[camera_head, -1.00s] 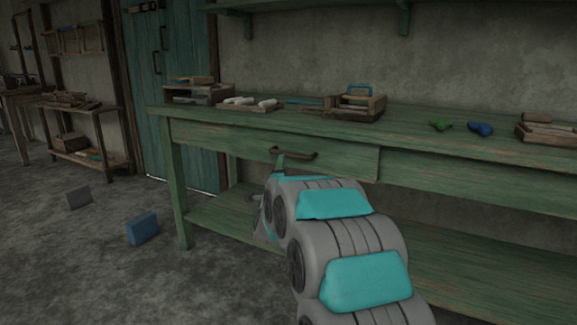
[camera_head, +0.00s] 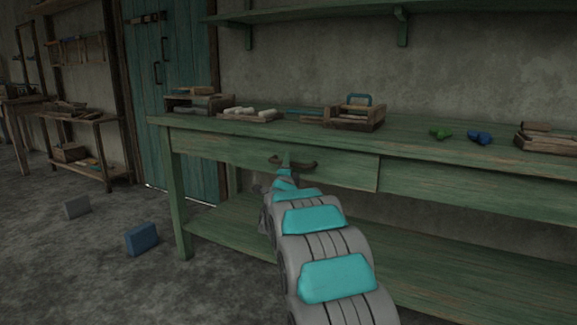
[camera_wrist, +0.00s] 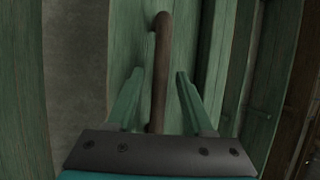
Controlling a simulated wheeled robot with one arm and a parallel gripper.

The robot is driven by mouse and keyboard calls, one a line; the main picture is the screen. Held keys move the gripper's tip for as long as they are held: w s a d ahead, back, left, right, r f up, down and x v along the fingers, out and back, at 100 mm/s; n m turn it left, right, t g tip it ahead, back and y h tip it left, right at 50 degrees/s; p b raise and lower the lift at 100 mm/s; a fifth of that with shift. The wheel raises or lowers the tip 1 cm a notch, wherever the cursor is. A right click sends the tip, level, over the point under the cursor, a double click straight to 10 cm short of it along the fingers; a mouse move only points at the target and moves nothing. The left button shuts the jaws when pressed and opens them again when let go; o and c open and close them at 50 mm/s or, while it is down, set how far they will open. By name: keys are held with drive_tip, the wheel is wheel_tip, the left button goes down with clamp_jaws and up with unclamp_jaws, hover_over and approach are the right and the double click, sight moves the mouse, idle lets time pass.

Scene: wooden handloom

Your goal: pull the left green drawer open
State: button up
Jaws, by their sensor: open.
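The left green drawer (camera_head: 340,170) is in the front of the green workbench, and its front looks flush with the bench. Its dark brown bar handle (camera_head: 305,165) is at the middle of the front. My gripper (camera_head: 286,160) is at the handle in the head view, partly hidden by my own arm. In the wrist view, the two green fingers of my gripper (camera_wrist: 158,82) are open, one on each side of the handle (camera_wrist: 160,60), which runs lengthwise between them. Gaps show between the handle and both fingers.
On the bench top (camera_head: 400,135) stand a wooden crate (camera_head: 355,115), a tray of pale rolls (camera_head: 249,114), and small green (camera_head: 440,134) and blue (camera_head: 479,137) items. A blue block (camera_head: 142,238) and a grey block (camera_head: 77,208) lie on the floor. A lower shelf (camera_head: 450,275) runs beneath.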

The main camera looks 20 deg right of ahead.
drive_tip(key=shift+w, duration=0.1)
drive_tip(key=shift+d, duration=0.1)
clamp_jaws()
idle(0.3)
idle(1.0)
